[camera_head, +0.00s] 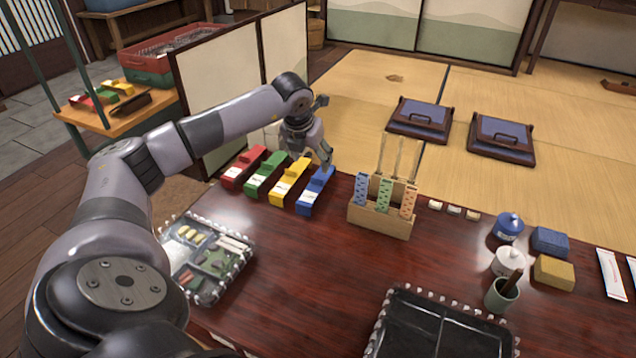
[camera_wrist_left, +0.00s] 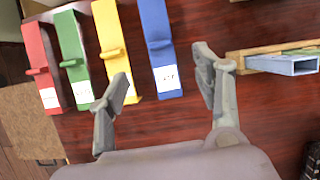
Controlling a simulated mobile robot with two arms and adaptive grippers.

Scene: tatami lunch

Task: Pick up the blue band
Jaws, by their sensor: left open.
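The blue band (camera_head: 315,192) lies on the dark red table at the right end of a row of bands. In the left wrist view the blue band (camera_wrist_left: 158,45) runs away from me, with a white label on its near end. My left gripper (camera_head: 318,155) is over the far end of the row, close to the blue band. In the left wrist view the open left gripper (camera_wrist_left: 162,75) has one finger on each side of the blue band's line, with nothing held. The left fingertip is near the yellow band's label. My right gripper is not in view.
Yellow (camera_head: 290,183), green (camera_head: 266,175) and red (camera_head: 244,167) bands lie left of the blue one. A wooden holder (camera_head: 378,219) with patterned strips stands just right. A food tray (camera_head: 205,260) lies nearer, and a black tray (camera_head: 440,325) at the front.

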